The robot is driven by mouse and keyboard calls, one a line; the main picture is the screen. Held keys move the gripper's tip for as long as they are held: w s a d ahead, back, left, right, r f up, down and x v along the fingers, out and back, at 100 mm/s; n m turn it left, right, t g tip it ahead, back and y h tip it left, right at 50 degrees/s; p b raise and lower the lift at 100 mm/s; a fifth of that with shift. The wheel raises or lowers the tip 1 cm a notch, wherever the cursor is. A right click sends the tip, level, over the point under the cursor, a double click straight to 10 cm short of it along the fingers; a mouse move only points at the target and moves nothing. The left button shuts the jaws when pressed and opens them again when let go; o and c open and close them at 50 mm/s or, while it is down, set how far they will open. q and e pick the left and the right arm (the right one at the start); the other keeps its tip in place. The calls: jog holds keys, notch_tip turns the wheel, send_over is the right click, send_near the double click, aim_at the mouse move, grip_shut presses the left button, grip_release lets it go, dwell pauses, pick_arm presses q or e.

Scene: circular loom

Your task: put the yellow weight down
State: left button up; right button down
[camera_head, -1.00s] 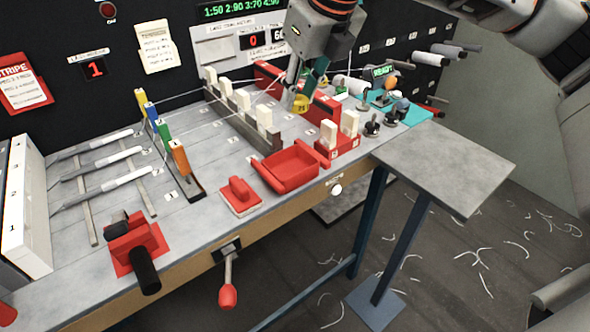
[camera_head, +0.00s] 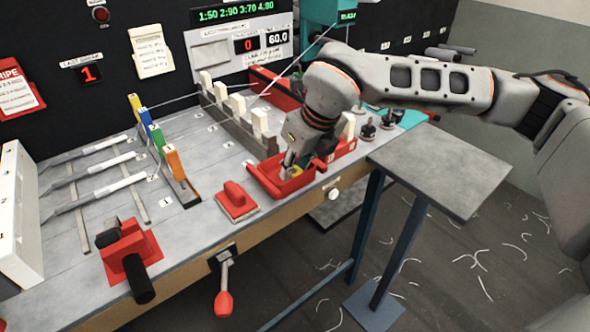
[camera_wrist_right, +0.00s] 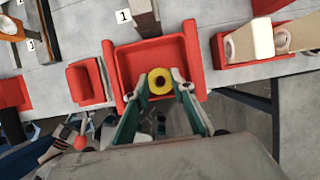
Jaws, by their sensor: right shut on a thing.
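The yellow weight (camera_wrist_right: 160,80) is a small ring with a dark hole, seen between the fingertips of my right gripper (camera_wrist_right: 158,88) in the right wrist view. The gripper is shut on it. Both are over the open red tray (camera_wrist_right: 123,62) near the bench's front edge. In the head view my right gripper (camera_head: 291,172) points down into the red tray (camera_head: 262,183), and a bit of the yellow weight (camera_head: 296,170) shows there. I cannot tell whether the weight touches the tray floor. My left gripper is not in view.
A red-handled block (camera_head: 237,200) sits left of the tray. White pegs (camera_head: 237,104) stand in a rack behind it. A red holder with white pegs (camera_wrist_right: 252,45) is right of the tray. A bare grey side table (camera_head: 440,170) stands at the right.

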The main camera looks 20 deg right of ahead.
jog(key=shift+f, duration=0.45)
jog(key=shift+f, duration=0.15)
jog(key=c, duration=2)
grip_release()
jog(key=shift+r, duration=0.45)
jog(key=v, duration=1.1)
jog(key=shift+s+r, duration=0.15)
jog(key=shift+s, duration=0.05)
